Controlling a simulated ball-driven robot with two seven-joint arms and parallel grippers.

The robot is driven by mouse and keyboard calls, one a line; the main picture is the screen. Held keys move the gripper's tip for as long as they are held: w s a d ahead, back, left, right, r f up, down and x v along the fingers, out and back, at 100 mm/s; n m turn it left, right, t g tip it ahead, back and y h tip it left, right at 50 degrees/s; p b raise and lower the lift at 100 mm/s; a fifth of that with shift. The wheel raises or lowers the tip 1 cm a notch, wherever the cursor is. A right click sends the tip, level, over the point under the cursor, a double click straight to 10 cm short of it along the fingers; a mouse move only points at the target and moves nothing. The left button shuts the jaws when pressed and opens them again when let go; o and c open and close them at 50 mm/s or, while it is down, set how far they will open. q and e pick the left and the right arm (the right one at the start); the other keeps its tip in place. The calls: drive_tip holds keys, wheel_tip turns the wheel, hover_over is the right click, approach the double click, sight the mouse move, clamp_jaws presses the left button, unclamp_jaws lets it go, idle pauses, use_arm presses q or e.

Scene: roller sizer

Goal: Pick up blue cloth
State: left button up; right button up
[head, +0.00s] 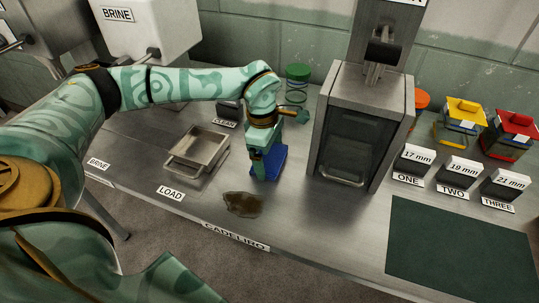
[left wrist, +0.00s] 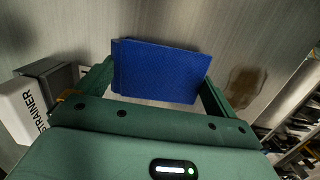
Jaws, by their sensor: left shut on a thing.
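The blue cloth (head: 277,158) is a flat, folded rectangle on the steel counter, between the metal tray and the grey cabinet. My left gripper (head: 259,172) reaches down over it and is shut on it. In the left wrist view the cloth (left wrist: 160,70) spans the gap between the fingers of the left gripper (left wrist: 155,82). I cannot tell whether the cloth is lifted off the counter. My right gripper does not show.
A brown wet patch (head: 243,204) lies in front of the cloth. A metal tray (head: 198,150) stands left, by the LOAD label. The grey cabinet (head: 361,125) stands close on the right. Signs ONE, TWO and THREE and a bare dark green mat (head: 460,250) lie further right.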

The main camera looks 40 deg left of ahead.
sight(271, 156)
use_arm(q)
drive_tip(key=shift+r, duration=0.4)
wheel_tip(271, 156, up, 3)
drive_tip(key=shift+f+p, duration=0.15)
drive_tip(key=shift+p, duration=0.45)
drive_tip(key=s+d+r+p, duration=0.2)
drive_tip(key=s+d+r, duration=0.4)
drive_tip(key=s+r, duration=0.3)
drive_tip(key=s, duration=0.3)
drive_tip(key=shift+s+d+r+p, duration=0.2)
drive_tip(key=shift+s+p, duration=0.05)
drive_tip(key=shift+p, duration=0.1)
